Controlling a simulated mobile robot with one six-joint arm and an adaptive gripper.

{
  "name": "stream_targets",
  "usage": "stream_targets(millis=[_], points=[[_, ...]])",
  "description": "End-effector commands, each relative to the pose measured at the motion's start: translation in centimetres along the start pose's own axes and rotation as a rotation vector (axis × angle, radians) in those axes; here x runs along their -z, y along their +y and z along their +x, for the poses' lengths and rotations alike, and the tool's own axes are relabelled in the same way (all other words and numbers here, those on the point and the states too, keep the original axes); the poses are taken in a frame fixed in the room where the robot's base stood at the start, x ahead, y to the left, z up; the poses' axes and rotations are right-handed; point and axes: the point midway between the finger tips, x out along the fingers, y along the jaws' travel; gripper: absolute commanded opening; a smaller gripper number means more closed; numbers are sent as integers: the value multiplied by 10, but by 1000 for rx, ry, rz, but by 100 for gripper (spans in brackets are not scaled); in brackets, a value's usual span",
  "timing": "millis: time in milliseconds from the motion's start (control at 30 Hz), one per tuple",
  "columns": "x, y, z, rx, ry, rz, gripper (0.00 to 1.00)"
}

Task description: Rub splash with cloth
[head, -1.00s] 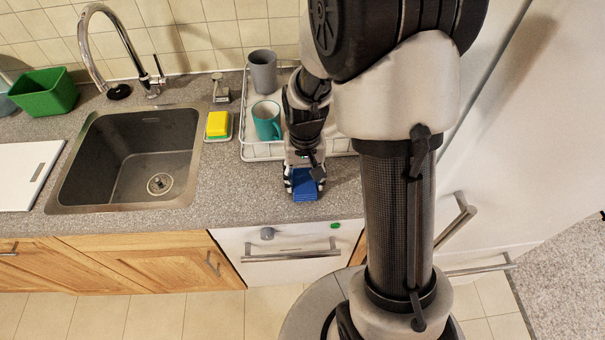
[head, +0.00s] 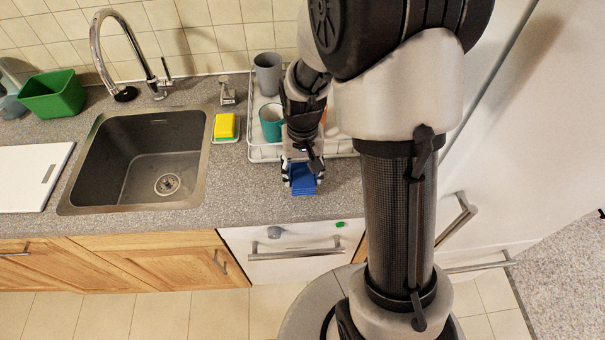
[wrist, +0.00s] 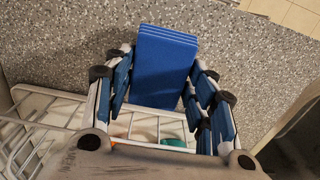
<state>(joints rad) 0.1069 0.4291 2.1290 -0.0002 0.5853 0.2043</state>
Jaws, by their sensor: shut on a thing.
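A folded blue cloth (head: 303,182) is held in my gripper (head: 302,174), low over the speckled counter in front of the dish rack. In the wrist view the cloth (wrist: 165,62) shows as a flat stack of several layers between the finger pads of my gripper (wrist: 162,88). The fingers are closed on its near end. I cannot tell whether the cloth touches the counter. No splash can be made out in either view; it may be hidden under the cloth or arm.
A white wire dish rack (head: 262,152) behind the gripper holds a grey cup (head: 268,72) and a teal mug (head: 271,122). The sink (head: 140,160) and a yellow sponge (head: 224,125) lie to the left. A tall white appliance (head: 540,130) stands right.

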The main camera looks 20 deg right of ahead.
Motion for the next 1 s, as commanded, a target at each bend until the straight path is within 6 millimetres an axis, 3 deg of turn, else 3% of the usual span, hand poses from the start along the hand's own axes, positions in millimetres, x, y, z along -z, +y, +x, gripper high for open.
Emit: stream_targets(millis=[500, 1000], points=[[8, -1, -47, 0, 2, -3, 29], [8, -1, -47, 0, 2, -3, 29]])
